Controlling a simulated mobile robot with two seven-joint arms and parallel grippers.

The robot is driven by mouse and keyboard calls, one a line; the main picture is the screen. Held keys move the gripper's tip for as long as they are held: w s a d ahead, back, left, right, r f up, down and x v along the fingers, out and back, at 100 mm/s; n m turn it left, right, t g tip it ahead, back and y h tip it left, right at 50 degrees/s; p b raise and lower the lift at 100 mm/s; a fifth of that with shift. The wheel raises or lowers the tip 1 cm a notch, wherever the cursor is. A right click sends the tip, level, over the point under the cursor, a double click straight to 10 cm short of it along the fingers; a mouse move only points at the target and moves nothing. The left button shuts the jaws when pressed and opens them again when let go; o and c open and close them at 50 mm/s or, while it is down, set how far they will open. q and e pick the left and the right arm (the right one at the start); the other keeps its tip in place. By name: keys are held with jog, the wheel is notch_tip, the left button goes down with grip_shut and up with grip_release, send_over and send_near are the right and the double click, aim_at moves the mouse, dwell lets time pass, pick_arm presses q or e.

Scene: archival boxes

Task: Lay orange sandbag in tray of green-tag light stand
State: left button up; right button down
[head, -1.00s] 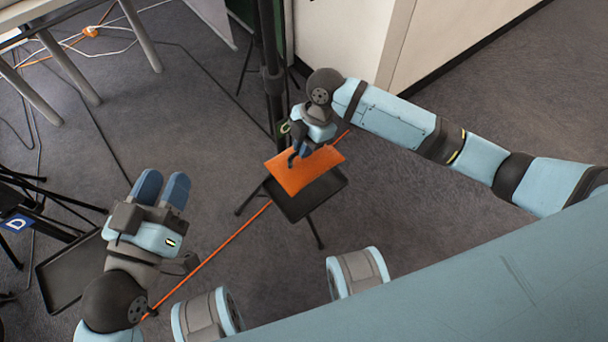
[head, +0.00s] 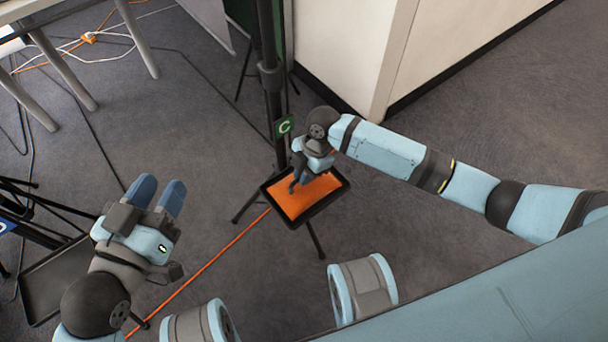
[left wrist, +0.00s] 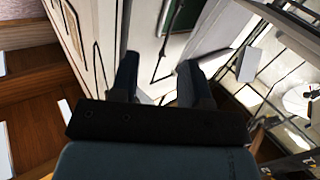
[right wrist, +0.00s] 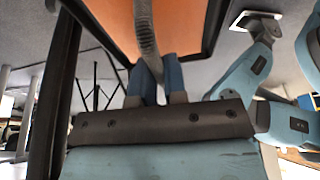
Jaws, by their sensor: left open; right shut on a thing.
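The orange sandbag (head: 306,196) lies flat within the rim of the black tray (head: 318,211) of the light stand (head: 270,85) with the green tag (head: 284,127), marked C. My right gripper (head: 295,185) is over the sandbag, shut on its dark strap handle; the strap (right wrist: 146,32) shows between the fingers in the right wrist view, with the orange sandbag (right wrist: 112,22) beyond. Whether the bag's full weight rests on the tray cannot be told. My left gripper (head: 157,193) is open and empty, left of the stand and away from the bag.
Another stand with a blue tag (head: 8,226) and an empty black tray (head: 45,285) is at the left. An orange cable (head: 205,268) crosses the floor to the stand. A white wall corner (head: 375,105) is behind; table legs (head: 65,72) are at upper left.

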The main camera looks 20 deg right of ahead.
pick_arm(q)
jog(key=shift+s+r, duration=0.1)
pick_arm(e)
jog(key=shift+r, duration=0.1)
jog(key=c, duration=1.2)
grip_release()
jog(key=shift+o, duration=0.2)
jog(key=shift+d+r, duration=0.1)
jog(key=shift+r, duration=0.2)
jog(key=p+v, duration=0.3)
jog(key=v, duration=0.3)
jog(key=shift+r, duration=0.35)
pick_arm(q)
jog(key=shift+n+t, duration=0.6)
jog(key=shift+n, duration=0.3)
jog(key=r+p, duration=0.1)
jog(key=r, duration=0.1)
jog(key=s+r+p, duration=0.1)
jog(key=r, duration=0.1)
jog(key=shift+d, duration=0.15)
pick_arm(e)
jog(key=v, duration=0.4)
jog(key=shift+w+d+r, duration=0.1)
jog(key=shift+d+r, duration=0.1)
jog(key=shift+r, duration=0.1)
